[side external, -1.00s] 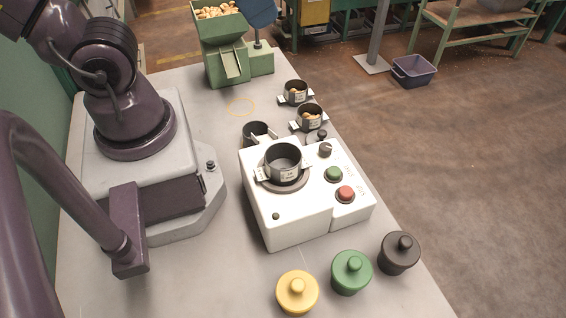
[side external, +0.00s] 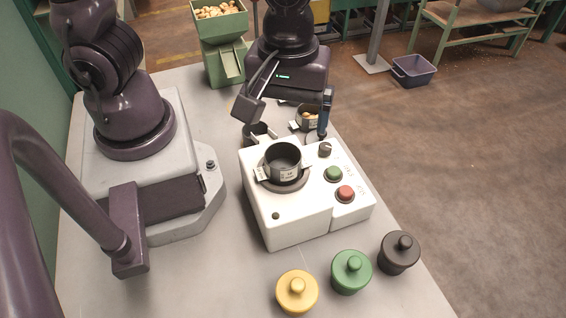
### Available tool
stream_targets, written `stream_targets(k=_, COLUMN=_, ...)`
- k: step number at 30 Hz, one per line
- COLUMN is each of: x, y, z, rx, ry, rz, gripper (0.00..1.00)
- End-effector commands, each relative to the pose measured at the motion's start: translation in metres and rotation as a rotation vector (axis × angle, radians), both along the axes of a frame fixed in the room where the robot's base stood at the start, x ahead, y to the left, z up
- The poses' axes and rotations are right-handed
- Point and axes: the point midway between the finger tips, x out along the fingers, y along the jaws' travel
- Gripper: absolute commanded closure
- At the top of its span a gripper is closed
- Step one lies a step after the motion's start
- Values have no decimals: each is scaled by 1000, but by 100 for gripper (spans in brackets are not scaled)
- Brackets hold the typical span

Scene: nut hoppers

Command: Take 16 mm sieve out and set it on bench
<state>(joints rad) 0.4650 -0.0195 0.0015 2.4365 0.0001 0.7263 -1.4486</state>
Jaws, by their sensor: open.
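A dark round sieve with a pale label and side tabs (side external: 283,161) sits on the round seat on top of the white machine (side external: 263,211). The label is too small to read surely. My gripper (side external: 284,124) is open and empty above and behind the machine, its two fingers spread wide. The right finger is near a dark cup with nuts (side external: 306,118) on the bench; I cannot tell whether they touch. Another dark cup (side external: 256,133) stands behind the machine's left corner, partly hidden. The gripper hides the farther nut cup.
Green (side external: 334,174) and red (side external: 346,194) buttons and a knob sit on the machine's right. Yellow (side external: 297,292), green (side external: 351,272) and black (side external: 399,253) knobbed pieces stand in front. A green hopper (side external: 222,45) stands behind. Bare bench (side external: 210,270) lies left of the machine.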

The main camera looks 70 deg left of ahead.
Motion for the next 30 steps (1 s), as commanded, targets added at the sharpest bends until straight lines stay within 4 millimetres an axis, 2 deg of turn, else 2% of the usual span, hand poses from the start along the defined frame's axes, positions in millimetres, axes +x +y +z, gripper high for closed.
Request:
stream_targets(k=3, x=-2, y=1, z=-25, rx=4, ry=7, rz=-3, gripper=8)
stream_targets(k=6, x=-1, y=0, z=-38, rx=2, ry=6, rz=-3, gripper=8)
stream_targets(k=13, x=-2, y=1, z=-52, rx=2, ry=3, rz=-3, gripper=8)
stream_targets(k=21, x=-5, y=5, z=-89, rx=3, ry=4, rz=-2, gripper=8)
stream_targets(k=25, x=-4, y=4, z=-97, rx=1, ry=2, rz=-3, gripper=8)
stream_targets(k=30, x=-4, y=4, z=-98, rx=-1, ry=-1, rz=-3, gripper=8)
